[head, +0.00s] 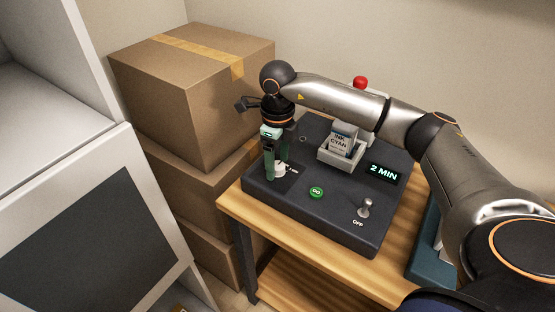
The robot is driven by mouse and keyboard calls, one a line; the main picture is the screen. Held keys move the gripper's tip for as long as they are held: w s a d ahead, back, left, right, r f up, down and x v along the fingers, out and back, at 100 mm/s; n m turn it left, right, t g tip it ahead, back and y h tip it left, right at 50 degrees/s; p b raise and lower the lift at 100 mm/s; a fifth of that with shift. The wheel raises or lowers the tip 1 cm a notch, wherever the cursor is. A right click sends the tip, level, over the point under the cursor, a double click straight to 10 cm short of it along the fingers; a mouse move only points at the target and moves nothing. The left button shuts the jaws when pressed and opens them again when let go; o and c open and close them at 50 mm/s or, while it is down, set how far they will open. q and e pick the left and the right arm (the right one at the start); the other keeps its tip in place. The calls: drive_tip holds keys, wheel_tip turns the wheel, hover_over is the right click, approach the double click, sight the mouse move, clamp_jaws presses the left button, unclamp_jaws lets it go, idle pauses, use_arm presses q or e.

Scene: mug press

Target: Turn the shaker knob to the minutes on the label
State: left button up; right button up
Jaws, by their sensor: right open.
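The shaker (312,225) is a dark box on a wooden table. A pale round knob (280,170) is at its left end, partly hidden by my right gripper; I cannot read its setting. The black label (384,173) reads "2 MIN" in bright letters. My right gripper (274,170) points down over the shaker's left end with green fingers, open, right at the knob. I cannot tell whether the fingers touch it. A container marked "INK CYAN" (341,140) sits in a light holder (341,160) on the shaker. My left gripper is not in view.
A green GO button (316,192) and a metal toggle (365,208) marked OFF are on the shaker's front. A red ball-shaped top (360,82) stands behind. Stacked cardboard boxes (195,90) rise close on the left. My right arm spans the right side.

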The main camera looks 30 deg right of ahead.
sight(278, 166)
wheel_tip(278, 166, up, 13)
drive_tip(key=shift+f, duration=0.2)
idle(0.3)
drive_tip(key=shift+s+f, duration=0.1)
idle(0.4)
